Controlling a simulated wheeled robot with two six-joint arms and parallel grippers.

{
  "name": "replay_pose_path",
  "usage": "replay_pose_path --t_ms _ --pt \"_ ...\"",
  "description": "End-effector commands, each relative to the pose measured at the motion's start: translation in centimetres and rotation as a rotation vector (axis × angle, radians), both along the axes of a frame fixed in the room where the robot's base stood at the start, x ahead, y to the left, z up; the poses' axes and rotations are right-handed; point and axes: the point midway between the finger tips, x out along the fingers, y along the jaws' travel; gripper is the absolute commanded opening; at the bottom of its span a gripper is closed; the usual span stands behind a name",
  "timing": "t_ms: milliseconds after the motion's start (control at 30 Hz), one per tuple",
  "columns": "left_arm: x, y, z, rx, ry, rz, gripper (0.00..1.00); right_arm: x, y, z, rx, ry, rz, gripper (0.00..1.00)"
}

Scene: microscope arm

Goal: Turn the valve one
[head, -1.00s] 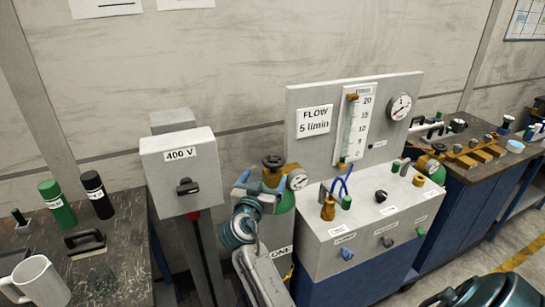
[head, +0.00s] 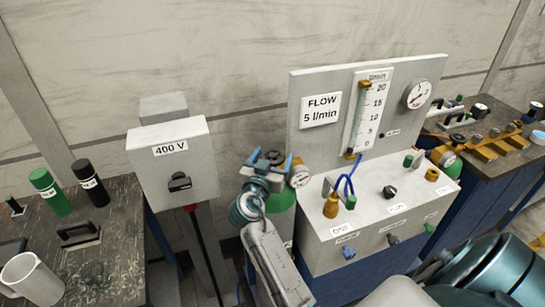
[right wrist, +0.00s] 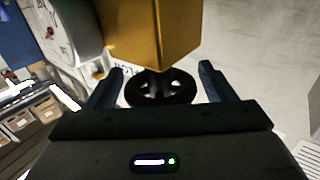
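A green gas cylinder (head: 284,196) stands between the grey 400 V box and the flow bench. A dark handwheel valve (head: 273,157) sits on top, with a round gauge (head: 299,175) beside it. My right gripper (head: 272,159) is at this handwheel, its fingers apart on either side. In the right wrist view the black spoked handwheel (right wrist: 160,88) lies between the two open fingertips, with gaps visible at both sides. A yellow brass body (right wrist: 150,35) is above it in that view. The cylinder's label is mostly hidden by my arm. My left gripper is not in view.
The 400 V box (head: 172,160) with its black knob stands close on the left. The flow bench (head: 375,215), with blue hoses, knobs and a flow tube panel (head: 320,110), stands close on the right. A dark table (head: 110,235) holds bottles and a white jug (head: 33,278).

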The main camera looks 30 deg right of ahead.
Motion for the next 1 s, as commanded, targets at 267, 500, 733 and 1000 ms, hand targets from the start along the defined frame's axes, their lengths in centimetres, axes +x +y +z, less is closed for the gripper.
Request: replay_pose_path --t_ms 267,500,733,1000 --pt "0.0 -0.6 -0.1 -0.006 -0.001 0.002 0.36 0.0 0.0 0.0 0.0 0.0 0.003 0.41" --pt "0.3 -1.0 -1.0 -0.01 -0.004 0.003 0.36 0.0 -0.2 -0.2 -0.001 0.0 0.124 0.41" --pt "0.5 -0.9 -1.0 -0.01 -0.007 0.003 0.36 0.0 -0.2 0.0 -0.004 0.002 0.312 0.41" --pt "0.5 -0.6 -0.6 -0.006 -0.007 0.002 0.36 0.0 -0.1 0.1 -0.003 0.002 0.469 0.41"
